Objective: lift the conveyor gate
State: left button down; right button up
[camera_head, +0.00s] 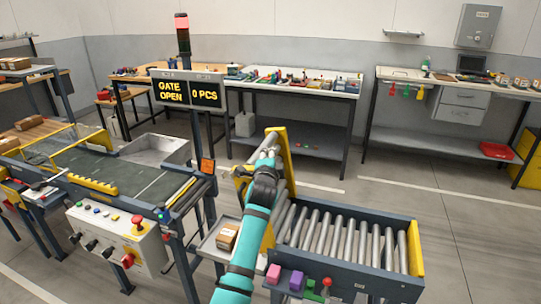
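The conveyor gate (284,153) has a yellow edge and stands steeply raised at the left end of the roller conveyor (322,235). The sign (187,92) reads "GATE OPEN" and "0 PCS". My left gripper (267,153) is at the gate's upper part, at its left side, and appears to touch it. The wrist covers much of the fingers, so I cannot tell whether they are closed on the gate. My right gripper is not in view.
A belt conveyor (130,175) with a control panel (117,240) stands at left. A small carton (228,237) lies on a low tray between the conveyors. Pink (273,273) and purple (297,280) blocks are at the roller conveyor's front. Floor is clear at right.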

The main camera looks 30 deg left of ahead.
pick_arm(q)
jog(key=s+a+f+n+p, duration=0.1)
jog(key=s+a+n+p, duration=0.1)
jog(key=a, duration=0.6)
jog(key=shift+a+f+n+g+p, duration=0.3)
jog(key=shift+a+n+p, duration=0.1)
jog(key=shift+p, duration=0.15)
jog(key=shift+s+d, duration=0.1)
